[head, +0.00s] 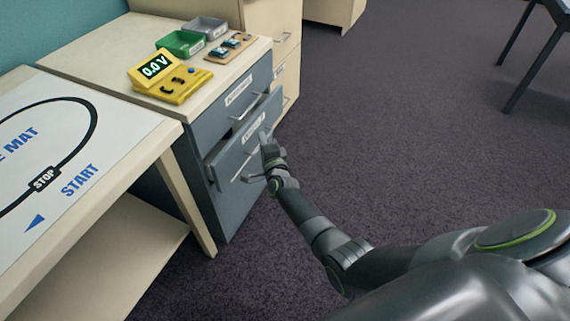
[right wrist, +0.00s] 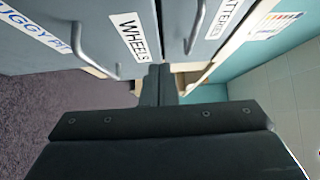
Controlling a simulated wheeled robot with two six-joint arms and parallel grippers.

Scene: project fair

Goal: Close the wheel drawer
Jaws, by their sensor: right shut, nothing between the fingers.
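The wheel drawer (head: 229,157) is the grey drawer below the top one in the cabinet. In the head view its front stands out a little from the cabinet, with a dark gap above its upper edge. Its WHEELS label (right wrist: 128,36) and bar handle (right wrist: 102,45) show in the right wrist view. My right gripper (head: 265,137) is shut and empty, right at the drawer front. Its closed fingers (right wrist: 158,84) point at the front near the upper edge; I cannot tell whether they touch. My left gripper is not in view.
A yellow meter (head: 160,82), green bin (head: 180,43) and grey bin (head: 206,28) stand on top. The mat table (head: 176,132) is at left.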

